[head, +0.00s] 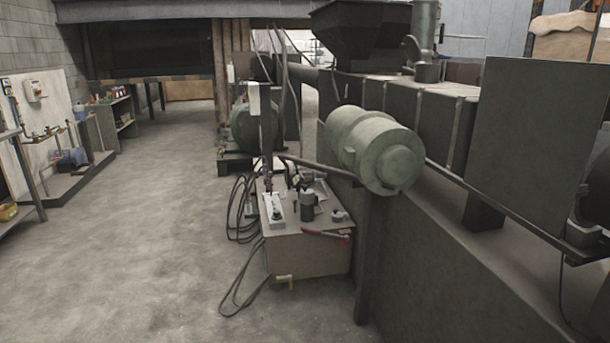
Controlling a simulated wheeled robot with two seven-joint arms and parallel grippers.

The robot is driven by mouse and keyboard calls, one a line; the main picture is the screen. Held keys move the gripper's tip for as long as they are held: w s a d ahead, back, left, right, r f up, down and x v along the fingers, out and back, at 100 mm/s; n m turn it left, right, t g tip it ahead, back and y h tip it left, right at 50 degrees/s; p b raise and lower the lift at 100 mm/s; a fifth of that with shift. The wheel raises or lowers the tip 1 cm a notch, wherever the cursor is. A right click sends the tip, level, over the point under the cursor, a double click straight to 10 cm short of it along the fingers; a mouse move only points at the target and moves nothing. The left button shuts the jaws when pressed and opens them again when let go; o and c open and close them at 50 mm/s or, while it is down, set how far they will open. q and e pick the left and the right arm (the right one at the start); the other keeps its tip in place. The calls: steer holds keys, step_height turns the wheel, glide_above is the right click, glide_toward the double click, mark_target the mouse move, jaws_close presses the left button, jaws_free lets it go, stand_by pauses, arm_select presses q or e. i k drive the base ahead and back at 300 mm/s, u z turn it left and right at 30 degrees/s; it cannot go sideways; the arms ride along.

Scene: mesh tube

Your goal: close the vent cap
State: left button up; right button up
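Neither of my grippers shows in the head view. No part is plainly marked as the vent cap. A grey upright pipe (424,22) stands at the top right beside a dark hopper, with a small rounded piece (412,47) at its side; I cannot tell whether that piece is the vent cap, or whether it is open or shut. A pale green cylinder (375,148) with a round end sits on a dark post right of the middle.
A long dark machine (450,215) blocks the right. The concrete floor (140,225) at left is clear.

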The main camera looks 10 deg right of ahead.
mark_target(410, 44)
steer(key=i, duration=0.3)
steer(key=z, duration=0.6)
steer(key=k, duration=0.4)
steer(key=u, duration=0.7)
steer(key=i, duration=1.65)
steer(key=z, duration=0.9)
